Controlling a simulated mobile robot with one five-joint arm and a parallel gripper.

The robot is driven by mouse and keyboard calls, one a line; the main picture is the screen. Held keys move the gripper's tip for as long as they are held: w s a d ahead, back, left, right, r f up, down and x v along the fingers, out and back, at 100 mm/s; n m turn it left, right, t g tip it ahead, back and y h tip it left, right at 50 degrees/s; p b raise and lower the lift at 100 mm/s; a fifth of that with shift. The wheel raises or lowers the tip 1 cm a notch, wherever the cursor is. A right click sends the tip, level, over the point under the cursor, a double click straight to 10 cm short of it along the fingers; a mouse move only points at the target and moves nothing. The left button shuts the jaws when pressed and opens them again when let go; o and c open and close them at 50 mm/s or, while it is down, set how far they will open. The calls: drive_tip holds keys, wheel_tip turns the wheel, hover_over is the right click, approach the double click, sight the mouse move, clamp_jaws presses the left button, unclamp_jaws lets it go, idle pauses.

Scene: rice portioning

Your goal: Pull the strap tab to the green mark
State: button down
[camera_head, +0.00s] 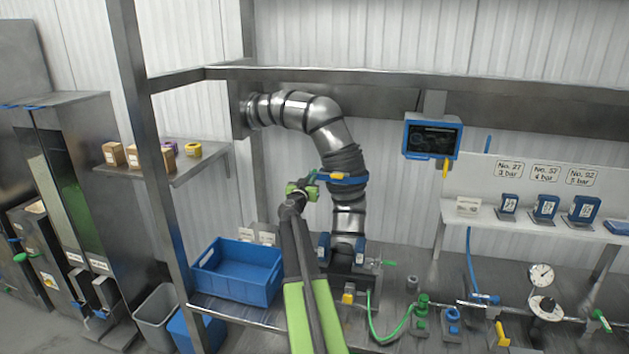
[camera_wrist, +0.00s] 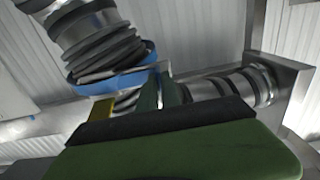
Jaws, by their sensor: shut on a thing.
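A blue strap (camera_head: 347,180) goes around the dark ribbed sleeve of a silver duct. A yellow piece (camera_head: 325,178) sits on its left part, and the strap's blue end (camera_head: 312,175) reaches left to my gripper (camera_head: 308,188). My gripper is shut on the strap tab at the left side of the duct; the jaws hide most of the tab. In the wrist view the strap (camera_wrist: 112,76) curves around the sleeve, and the two dark green fingers (camera_wrist: 160,92) stand close together at its right end. I cannot make out the green mark on the strap.
The silver duct (camera_head: 325,112) bends down from the wall to the bench. A blue crate (camera_head: 240,272) stands lower left, and a shelf with small boxes (camera_head: 150,158) is at left. A monitor (camera_head: 432,137) hangs at right. A green hose (camera_head: 385,335) lies on the bench.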

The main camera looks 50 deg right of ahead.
drive_tip(key=c, duration=1.6)
unclamp_jaws()
drive_tip(key=shift+a, duration=0.25)
drive_tip(key=shift+o, duration=0.2)
drive_tip(key=shift+d, duration=0.2)
drive_tip(key=shift+s+a, duration=0.1)
drive_tip(key=v, duration=1.7)
drive_tip(key=shift+s+a+f, duration=0.1)
drive_tip(key=shift+f, duration=0.05)
